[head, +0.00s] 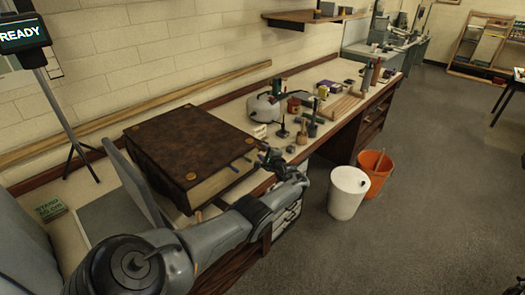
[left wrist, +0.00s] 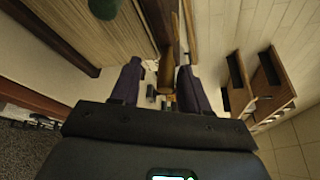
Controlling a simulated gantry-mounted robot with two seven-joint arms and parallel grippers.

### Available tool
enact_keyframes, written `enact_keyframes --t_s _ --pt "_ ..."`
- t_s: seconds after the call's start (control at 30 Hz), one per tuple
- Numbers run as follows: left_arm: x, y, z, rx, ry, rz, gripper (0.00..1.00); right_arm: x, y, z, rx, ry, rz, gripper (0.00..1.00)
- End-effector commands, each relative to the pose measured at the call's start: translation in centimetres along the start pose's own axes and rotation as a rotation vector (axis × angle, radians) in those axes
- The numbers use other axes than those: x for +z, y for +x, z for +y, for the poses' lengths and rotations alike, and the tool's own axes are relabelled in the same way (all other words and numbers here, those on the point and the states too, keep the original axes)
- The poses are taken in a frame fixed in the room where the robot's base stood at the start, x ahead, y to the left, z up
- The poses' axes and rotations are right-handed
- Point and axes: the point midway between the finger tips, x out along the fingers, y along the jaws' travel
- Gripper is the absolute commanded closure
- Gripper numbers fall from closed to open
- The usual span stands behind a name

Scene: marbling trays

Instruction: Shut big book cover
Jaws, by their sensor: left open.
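The big book (head: 180,140) lies on the bench in the head view. Its dark brown cover with brass-coloured corner pieces looks flat on the page block (head: 215,183), and blue tabs show at the page edge. My left gripper (head: 271,157) is beside the book's right front corner, at about the height of the cover. I cannot tell whether it touches the book. In the left wrist view its two fingers (left wrist: 160,77) stand apart with a gap between them; I cannot make out the brownish things beyond the gap. My right gripper is not in view.
Small bottles and tools stand on the bench (head: 238,107) right of the book, near a rounded grey appliance (head: 262,109). A white bucket (head: 347,195) and an orange bucket (head: 378,170) stand on the floor. A tripod screen (head: 24,33) stands at left.

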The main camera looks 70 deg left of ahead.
Motion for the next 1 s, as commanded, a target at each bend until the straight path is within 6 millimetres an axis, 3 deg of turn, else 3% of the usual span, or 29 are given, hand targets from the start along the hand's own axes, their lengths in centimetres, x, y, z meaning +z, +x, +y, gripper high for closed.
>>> enact_keyframes --t_s 0.23,0.5,0.7,1.0 --pt "0.2 -4.0 -0.5 0.000 0.003 0.005 0.55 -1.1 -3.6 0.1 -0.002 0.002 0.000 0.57" --pt "0.0 -8.1 0.0 0.002 0.003 0.004 0.55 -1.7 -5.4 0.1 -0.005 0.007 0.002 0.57" --pt "0.0 -9.4 0.1 0.003 0.002 0.003 0.55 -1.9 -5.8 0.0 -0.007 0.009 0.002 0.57" --pt "0.0 -9.6 0.2 0.003 0.003 0.002 0.55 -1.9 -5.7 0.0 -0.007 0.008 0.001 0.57"
